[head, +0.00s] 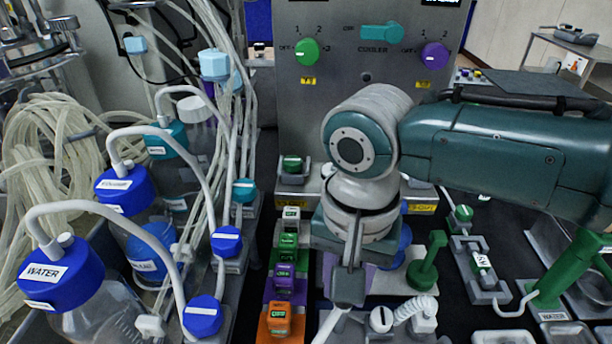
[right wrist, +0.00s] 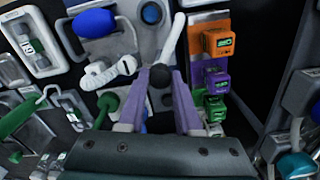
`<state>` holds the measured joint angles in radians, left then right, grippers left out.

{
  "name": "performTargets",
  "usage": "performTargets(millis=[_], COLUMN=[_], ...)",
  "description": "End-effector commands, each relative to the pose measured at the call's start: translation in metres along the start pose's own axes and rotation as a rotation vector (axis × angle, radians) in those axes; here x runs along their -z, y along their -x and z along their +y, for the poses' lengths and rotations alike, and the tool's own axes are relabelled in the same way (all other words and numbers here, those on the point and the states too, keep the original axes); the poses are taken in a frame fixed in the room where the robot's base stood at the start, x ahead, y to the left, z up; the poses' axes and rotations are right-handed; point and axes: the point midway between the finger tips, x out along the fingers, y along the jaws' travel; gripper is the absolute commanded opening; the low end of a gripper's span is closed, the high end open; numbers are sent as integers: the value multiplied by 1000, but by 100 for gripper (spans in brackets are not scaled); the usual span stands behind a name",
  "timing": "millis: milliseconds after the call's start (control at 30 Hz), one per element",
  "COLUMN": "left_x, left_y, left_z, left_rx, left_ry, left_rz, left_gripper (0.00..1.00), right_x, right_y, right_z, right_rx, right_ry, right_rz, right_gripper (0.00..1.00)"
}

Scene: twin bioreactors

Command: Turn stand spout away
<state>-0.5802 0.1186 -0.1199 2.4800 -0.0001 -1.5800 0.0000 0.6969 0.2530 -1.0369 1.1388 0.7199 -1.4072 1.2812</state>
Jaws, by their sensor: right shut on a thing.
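In the head view the spout (head: 330,325) slants down and left from the fingertips, out of the frame. The fingers hide the held end, and the stand's base is not clear. My left gripper is not in view.
A row of orange, purple, green and white switch blocks (head: 280,319) stands close left of the gripper. White ribbed tubing (head: 414,309) and a green valve handle (head: 426,262) are close right. Bottles with blue caps (head: 60,272) and looping tubes fill the left. A control panel (head: 345,80) stands behind.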

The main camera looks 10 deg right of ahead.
Motion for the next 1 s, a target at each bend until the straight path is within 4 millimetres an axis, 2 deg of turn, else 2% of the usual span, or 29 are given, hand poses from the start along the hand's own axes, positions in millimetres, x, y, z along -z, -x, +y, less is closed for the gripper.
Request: performTargets(millis=[33, 100, 400, 700, 1000], left_x=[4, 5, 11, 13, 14], left_y=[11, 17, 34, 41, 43], left_z=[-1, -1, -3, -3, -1], left_rx=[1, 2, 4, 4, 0], left_ry=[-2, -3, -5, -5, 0], left_rz=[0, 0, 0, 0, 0], left_gripper=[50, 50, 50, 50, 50], right_x=[-2, -2, -1, 0, 0], right_y=[5, 5, 2, 1, 0], right_z=[0, 0, 0, 0, 0], right_rx=[-2, -3, -1, -2, -1], right_ry=[-46, -111, -346, -482, -523], right_rz=[-7, -6, -4, -1, 0], right_gripper=[0, 0, 0, 0, 0])
